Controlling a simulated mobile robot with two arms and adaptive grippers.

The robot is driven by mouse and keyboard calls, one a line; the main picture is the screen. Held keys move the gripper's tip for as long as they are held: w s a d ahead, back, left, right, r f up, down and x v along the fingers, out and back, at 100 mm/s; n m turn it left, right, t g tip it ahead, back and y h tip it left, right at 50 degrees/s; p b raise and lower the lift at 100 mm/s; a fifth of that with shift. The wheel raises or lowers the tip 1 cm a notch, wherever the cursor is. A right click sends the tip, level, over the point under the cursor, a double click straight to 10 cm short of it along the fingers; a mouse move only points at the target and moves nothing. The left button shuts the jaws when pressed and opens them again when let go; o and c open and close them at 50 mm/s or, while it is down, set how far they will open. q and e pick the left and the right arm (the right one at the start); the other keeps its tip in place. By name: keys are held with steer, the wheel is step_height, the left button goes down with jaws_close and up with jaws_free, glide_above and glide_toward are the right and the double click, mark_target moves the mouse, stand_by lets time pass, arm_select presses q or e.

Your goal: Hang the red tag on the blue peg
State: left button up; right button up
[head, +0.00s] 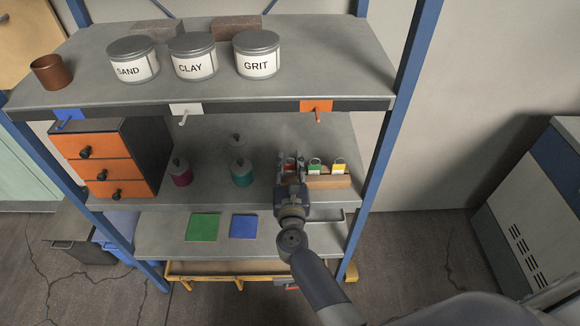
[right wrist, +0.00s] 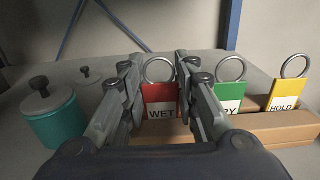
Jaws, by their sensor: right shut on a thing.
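The red tag (right wrist: 161,93), marked WET and with a metal ring on top, stands upright at the wooden rack in the right wrist view. My right gripper (right wrist: 158,72) has its fingers on either side of the red tag and is shut on it. In the head view the same gripper (head: 291,166) is at the left end of the rack on the middle shelf and mostly hides the tag. The blue peg (head: 69,116) sticks out from the top shelf's front edge at the far left, empty. My left gripper is not in view.
The rack (head: 328,182) also holds a green tag (right wrist: 229,95) and a yellow tag (right wrist: 285,92). A white peg (head: 185,111) and an orange peg (head: 316,108) are bare. Lidded jars (head: 242,175) and an orange drawer box (head: 95,146) stand left on the middle shelf.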

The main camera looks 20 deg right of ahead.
steer(key=shift+f+b, duration=0.25)
steer(key=shift+b, duration=0.1)
steer(key=o, duration=0.8)
steer(key=shift+r, duration=0.1)
steer(key=shift+c, duration=0.2)
steer(key=shift+p, duration=0.3)
steer(key=shift+s+a, duration=0.1)
steer(key=shift+s, duration=0.2)
steer(key=b+v, duration=0.2)
steer(key=v, duration=0.8)
